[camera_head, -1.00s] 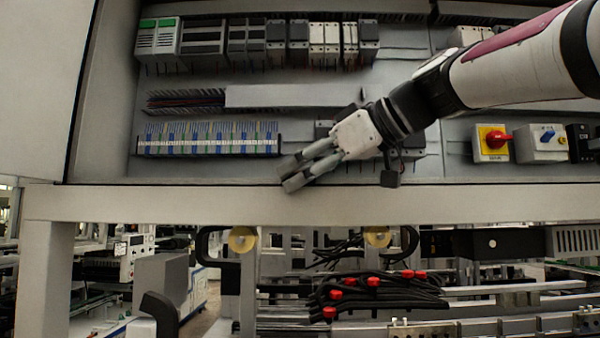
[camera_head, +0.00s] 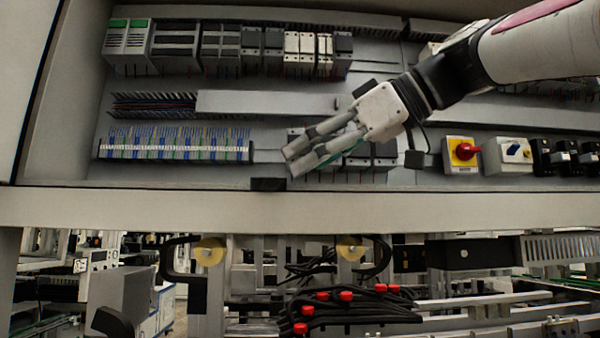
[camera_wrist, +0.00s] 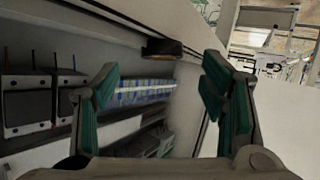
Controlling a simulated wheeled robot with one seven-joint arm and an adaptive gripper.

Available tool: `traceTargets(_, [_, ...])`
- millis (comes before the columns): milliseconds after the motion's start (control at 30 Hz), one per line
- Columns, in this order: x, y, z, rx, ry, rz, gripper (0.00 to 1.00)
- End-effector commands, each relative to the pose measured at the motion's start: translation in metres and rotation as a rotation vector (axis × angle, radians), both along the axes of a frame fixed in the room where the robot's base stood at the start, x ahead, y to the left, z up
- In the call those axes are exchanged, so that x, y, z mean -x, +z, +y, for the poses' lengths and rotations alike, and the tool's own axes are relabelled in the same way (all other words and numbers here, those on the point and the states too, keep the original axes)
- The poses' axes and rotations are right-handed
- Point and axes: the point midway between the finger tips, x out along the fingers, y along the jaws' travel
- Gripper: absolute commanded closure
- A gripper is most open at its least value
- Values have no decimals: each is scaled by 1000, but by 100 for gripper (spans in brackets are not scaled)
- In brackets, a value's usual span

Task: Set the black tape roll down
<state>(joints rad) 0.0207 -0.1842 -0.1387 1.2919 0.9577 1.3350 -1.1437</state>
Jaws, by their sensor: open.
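The black tape roll (camera_head: 268,184) sits on the cabinet's front bottom ledge, below the right end of the terminal strip. It also shows in the wrist view (camera_wrist: 163,48), dark and low, beyond the fingertips. My gripper (camera_head: 292,160) is open and empty, up and to the right of the roll and apart from it. In the wrist view the two green-padded fingers (camera_wrist: 158,82) are spread, with nothing between them.
The terminal strip (camera_head: 175,143) with blue, white and green blocks is left of my gripper. A red rotary switch on a yellow plate (camera_head: 463,151) is to the right. The pale front beam (camera_head: 240,210) runs below the ledge. Black cables with red caps (camera_head: 345,297) lie underneath.

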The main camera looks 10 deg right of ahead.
Motion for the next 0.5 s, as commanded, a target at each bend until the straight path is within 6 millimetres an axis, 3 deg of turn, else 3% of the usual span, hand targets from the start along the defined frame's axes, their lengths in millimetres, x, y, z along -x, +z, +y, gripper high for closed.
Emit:
traceTargets(200, [25, 18, -30, 0, -2, -4, 35])
traceTargets(500, [39, 26, -45, 0, -1, -2, 35])
